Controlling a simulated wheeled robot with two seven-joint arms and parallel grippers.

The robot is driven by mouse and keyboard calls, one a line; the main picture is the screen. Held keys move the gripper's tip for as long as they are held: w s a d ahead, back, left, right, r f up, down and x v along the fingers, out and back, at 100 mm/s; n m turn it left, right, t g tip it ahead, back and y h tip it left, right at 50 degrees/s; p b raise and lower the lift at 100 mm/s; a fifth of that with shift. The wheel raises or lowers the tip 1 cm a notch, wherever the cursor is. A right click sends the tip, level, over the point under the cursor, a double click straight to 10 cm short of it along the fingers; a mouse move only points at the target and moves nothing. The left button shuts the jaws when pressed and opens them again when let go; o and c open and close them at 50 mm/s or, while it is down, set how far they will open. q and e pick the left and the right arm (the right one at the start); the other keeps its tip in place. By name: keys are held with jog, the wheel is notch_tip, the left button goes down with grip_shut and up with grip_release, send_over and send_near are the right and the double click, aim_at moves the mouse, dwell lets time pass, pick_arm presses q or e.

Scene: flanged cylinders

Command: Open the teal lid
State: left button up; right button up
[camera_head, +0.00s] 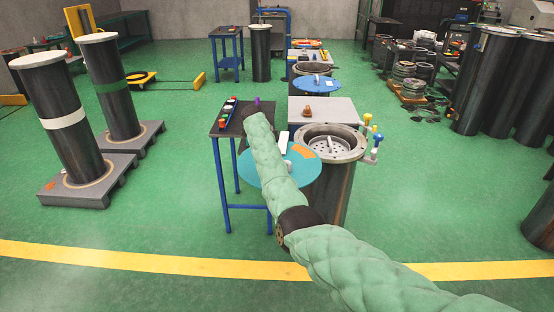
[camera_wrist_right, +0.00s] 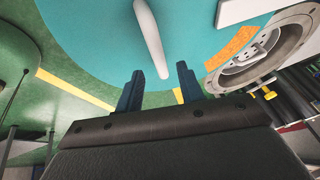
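The teal lid (camera_head: 253,176) is a flat disc with an orange patch, partly hidden by my right arm. It lies to the left of the flanged cylinder (camera_head: 334,185), whose mouth is mostly uncovered and shows a perforated plate inside. In the right wrist view the lid (camera_wrist_right: 90,45) fills the upper picture, with its white bar handle (camera_wrist_right: 151,38) above the fingers. My right gripper (camera_wrist_right: 159,88) has its two dark blue fingers apart with nothing between them; the handle is apart from them. In the head view its tip is small beyond the sleeved arm. My left gripper is not in view.
A blue-legged table (camera_head: 227,118) with small coloured items stands left of the lid. A grey box top (camera_head: 335,109) lies behind the cylinder, and yellow and blue valve knobs (camera_head: 376,140) stand at its right. Open green floor surrounds them.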

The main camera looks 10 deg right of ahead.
pick_arm(q)
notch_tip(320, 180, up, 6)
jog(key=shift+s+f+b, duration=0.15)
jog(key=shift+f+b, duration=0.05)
jog(key=shift+b, duration=0.3)
pick_arm(e)
jog(key=v, duration=0.4)
jog(key=shift+a+r, duration=0.15)
jog(key=shift+r, duration=0.25)
